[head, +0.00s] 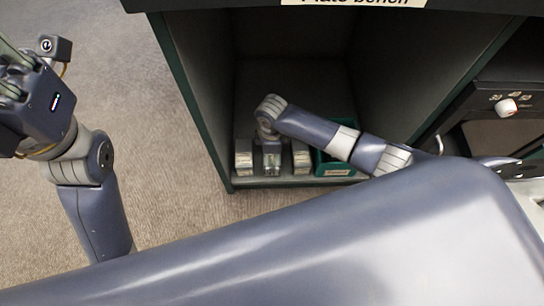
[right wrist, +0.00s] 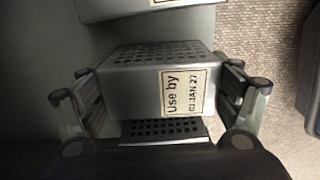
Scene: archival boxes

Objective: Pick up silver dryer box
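In the head view my right gripper (head: 271,148) reaches down to the cabinet's bottom shelf, between a silver box on the left (head: 244,158) and one on the right (head: 301,158). It partly hides the box below it. My left gripper (head: 14,72) is at the upper left, cut by the frame edge; its opening is unclear.
A green bin (head: 335,168) with a label stands right of the silver boxes. The cabinet's left wall (head: 195,90) and right wall (head: 410,75) enclose the shelf. A dark unit with a white knob (head: 507,107) is at the right. Carpet (head: 170,190) left of the cabinet is clear.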

